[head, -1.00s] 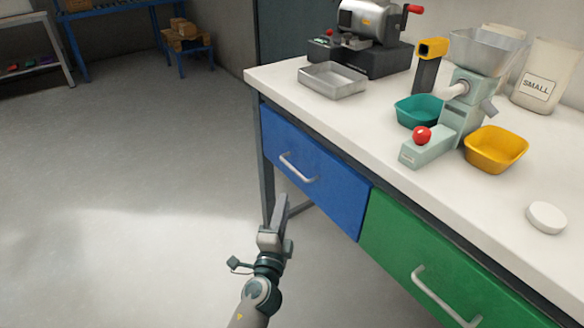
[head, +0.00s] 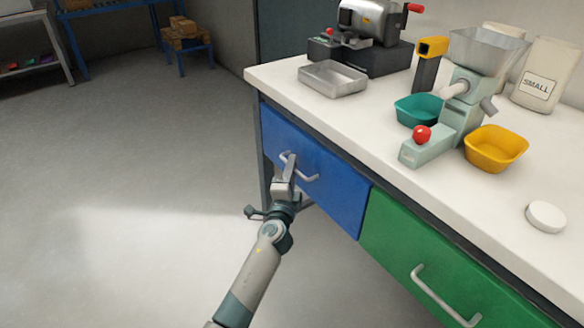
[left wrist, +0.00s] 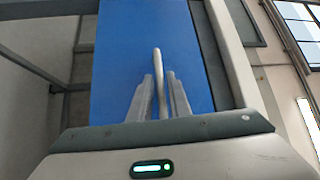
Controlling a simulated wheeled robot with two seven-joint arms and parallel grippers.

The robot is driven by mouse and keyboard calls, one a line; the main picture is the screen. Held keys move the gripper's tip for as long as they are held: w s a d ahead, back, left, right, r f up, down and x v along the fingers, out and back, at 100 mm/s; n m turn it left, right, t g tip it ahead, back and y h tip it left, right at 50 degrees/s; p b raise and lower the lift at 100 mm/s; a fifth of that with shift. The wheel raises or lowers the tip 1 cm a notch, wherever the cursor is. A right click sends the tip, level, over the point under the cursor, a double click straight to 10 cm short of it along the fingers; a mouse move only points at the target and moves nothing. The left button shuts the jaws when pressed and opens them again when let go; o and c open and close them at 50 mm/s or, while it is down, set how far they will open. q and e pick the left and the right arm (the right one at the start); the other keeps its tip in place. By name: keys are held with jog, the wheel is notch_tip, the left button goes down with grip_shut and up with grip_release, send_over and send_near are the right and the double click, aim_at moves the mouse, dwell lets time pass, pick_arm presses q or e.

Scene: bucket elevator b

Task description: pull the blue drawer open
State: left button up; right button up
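The blue drawer (head: 325,190) is shut under the worktop, with a pale bar handle (head: 308,176) on its front. My left gripper (head: 290,161) is at the left part of this handle. In the left wrist view, the blue drawer front (left wrist: 115,50) fills the middle, and the handle (left wrist: 157,62) stands between the two fingers of my left gripper (left wrist: 159,82). The fingers are apart, one on each side of the bar, and a narrow gap shows beside it. My right gripper is not in view.
A green drawer (head: 395,235) with its own handle is to the right of the blue one. The worktop (head: 375,135) above carries a metal tray (head: 333,78), a teal bin (head: 418,108) and a yellow bin (head: 496,149). The floor left of the bench is clear.

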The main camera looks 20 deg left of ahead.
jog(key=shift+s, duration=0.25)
pick_arm(q)
grip_shut()
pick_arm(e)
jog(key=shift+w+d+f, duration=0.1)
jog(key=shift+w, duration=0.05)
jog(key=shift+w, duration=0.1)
